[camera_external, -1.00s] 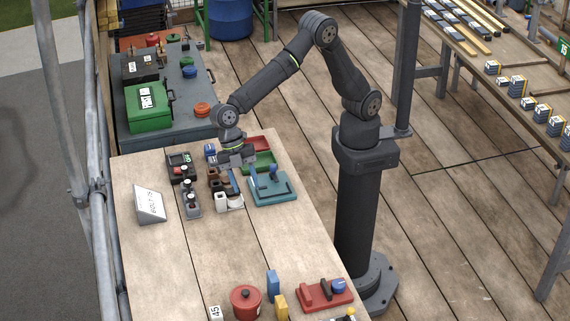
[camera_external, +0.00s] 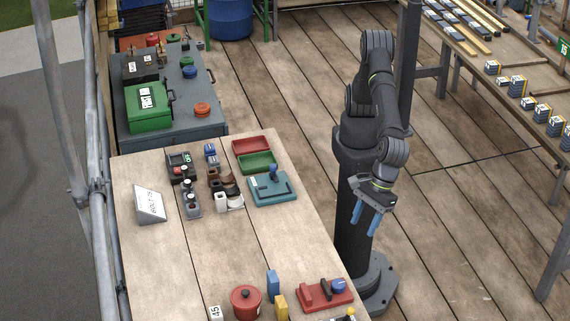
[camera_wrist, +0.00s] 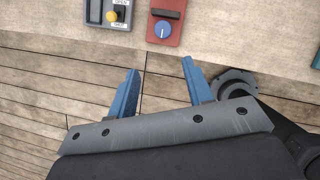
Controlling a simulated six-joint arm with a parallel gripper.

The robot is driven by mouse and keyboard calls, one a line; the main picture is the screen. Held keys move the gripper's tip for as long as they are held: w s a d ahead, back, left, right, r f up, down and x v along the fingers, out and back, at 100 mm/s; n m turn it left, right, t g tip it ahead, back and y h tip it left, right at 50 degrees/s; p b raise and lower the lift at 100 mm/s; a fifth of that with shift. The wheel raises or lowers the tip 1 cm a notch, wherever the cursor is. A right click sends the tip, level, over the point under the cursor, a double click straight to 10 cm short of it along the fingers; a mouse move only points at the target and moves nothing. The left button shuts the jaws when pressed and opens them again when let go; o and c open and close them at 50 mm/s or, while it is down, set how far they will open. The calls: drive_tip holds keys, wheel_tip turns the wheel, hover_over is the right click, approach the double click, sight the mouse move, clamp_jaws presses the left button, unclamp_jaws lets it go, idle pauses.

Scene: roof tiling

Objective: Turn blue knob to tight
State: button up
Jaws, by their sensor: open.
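A blue knob (camera_wrist: 162,29) with a white pointer line sits on a red block (camera_wrist: 178,9) near the bench edge in the wrist view. In the external view, a blue knob (camera_external: 338,286) sits on the right end of a red block (camera_external: 311,298) at the bench's lower right, beside a dark handle. My gripper (camera_external: 367,220) hangs beyond the bench's right edge, above the floor and clear of the knob. Its two blue fingers are open and empty; in the wrist view my gripper (camera_wrist: 160,67) lies just below the knob in the picture. I cannot read any tightness marking.
A grey-blue box with a yellow knob (camera_wrist: 111,16) is left of the red block in the wrist view. A red pot (camera_external: 246,301), a blue block (camera_external: 273,283) and a yellow block (camera_external: 281,307) stand nearby. A teal device (camera_external: 272,189) is farther up. The bench middle is clear.

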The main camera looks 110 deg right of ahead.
sight(339, 283)
drive_tip(key=x, duration=2)
drive_tip(key=shift+s+d+f, duration=0.2)
drive_tip(key=shift+d+f, duration=0.15)
drive_tip(key=shift+f, duration=0.05)
drive_tip(key=shift+c, duration=0.3)
drive_tip(key=c, duration=0.6)
